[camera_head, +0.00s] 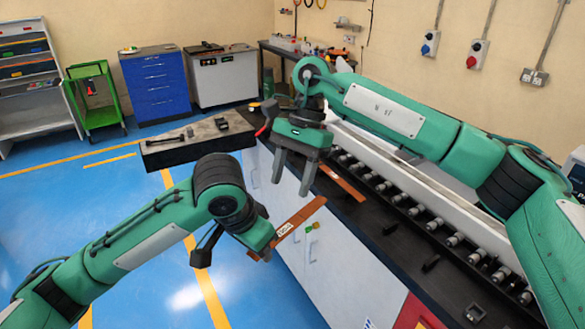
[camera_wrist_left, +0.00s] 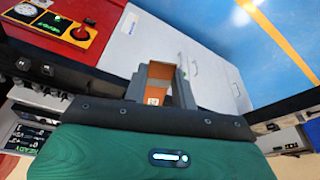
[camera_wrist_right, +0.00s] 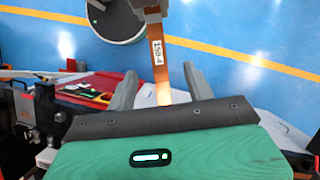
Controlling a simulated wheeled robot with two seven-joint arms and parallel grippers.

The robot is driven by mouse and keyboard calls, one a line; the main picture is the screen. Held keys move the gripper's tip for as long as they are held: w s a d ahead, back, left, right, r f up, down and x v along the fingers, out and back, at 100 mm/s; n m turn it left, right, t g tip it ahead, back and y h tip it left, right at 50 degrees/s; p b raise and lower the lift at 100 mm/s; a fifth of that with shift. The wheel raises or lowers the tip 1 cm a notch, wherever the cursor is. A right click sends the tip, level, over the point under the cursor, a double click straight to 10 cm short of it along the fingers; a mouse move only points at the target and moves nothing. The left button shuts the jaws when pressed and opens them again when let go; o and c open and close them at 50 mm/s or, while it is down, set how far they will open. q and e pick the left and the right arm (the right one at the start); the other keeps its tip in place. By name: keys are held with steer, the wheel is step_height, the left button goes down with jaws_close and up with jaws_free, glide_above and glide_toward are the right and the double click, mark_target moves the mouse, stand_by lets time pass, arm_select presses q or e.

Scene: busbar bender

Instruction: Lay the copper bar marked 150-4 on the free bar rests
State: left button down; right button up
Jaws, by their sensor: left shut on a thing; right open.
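My left gripper (camera_head: 264,252) is shut on a copper bar (camera_head: 302,215) with a white label, held tilted in front of the bench's cabinet doors. In the right wrist view the bar's label (camera_wrist_right: 158,52) reads 150-4. The left wrist view shows the bar (camera_wrist_left: 158,78) between the left fingers. My right gripper (camera_head: 293,188) is open above the bench edge, its fingers pointing down. The bar's free end appears between its fingers in the right wrist view; contact cannot be told. Small black blocks, likely bar rests (camera_head: 431,263), stand on the dark bench top.
Another copper bar (camera_head: 343,183) lies on the bench behind the right gripper. A row of rollers (camera_head: 420,210) runs along the bench's right side. A red panel (camera_head: 418,314) is at the front. Blue floor is open at left.

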mark_target(280, 230)
steer(key=x, duration=1)
steer(key=shift+s+f, duration=0.1)
steer(key=shift+f, duration=0.1)
steer(key=shift+c, duration=0.2)
steer(key=c, duration=1.1)
arm_select(q)
steer(key=c, duration=1)
jaws_free()
steer(key=shift+c, duration=0.2)
arm_select(e)
steer(key=shift+r, duration=0.1)
jaws_close()
arm_select(q)
steer(key=shift+r, duration=0.1)
